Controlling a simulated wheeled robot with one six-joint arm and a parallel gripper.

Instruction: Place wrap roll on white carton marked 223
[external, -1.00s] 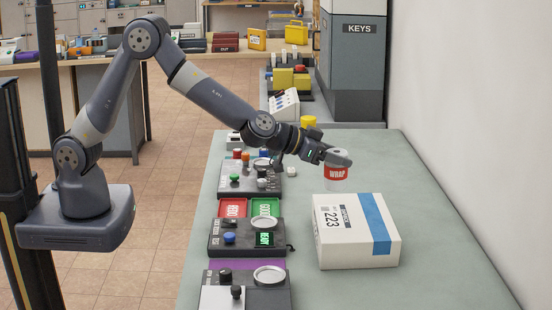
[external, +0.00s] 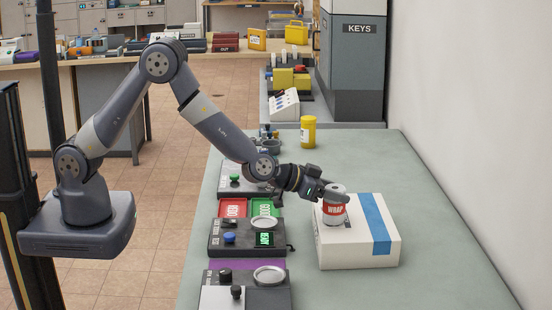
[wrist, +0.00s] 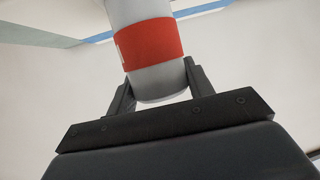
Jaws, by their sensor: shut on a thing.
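The wrap roll (external: 334,211) is a white cylinder with a red band reading WRAP. It is upright at the top left part of the white carton marked 223 (external: 358,255). Its lower end appears at the carton's top, but I cannot tell whether it touches. My gripper (external: 328,194) is shut on the roll from the left. In the wrist view the roll (wrist: 150,42) sits between both fingers of my gripper (wrist: 155,85). The carton's label is partly hidden behind the roll; its blue stripe shows to the right.
Devices with buttons and dishes (external: 248,237) line the table's left side. A yellow canister (external: 308,132) stands at the table's far end. The green table top (external: 430,250) is clear right of the carton, up to the white wall.

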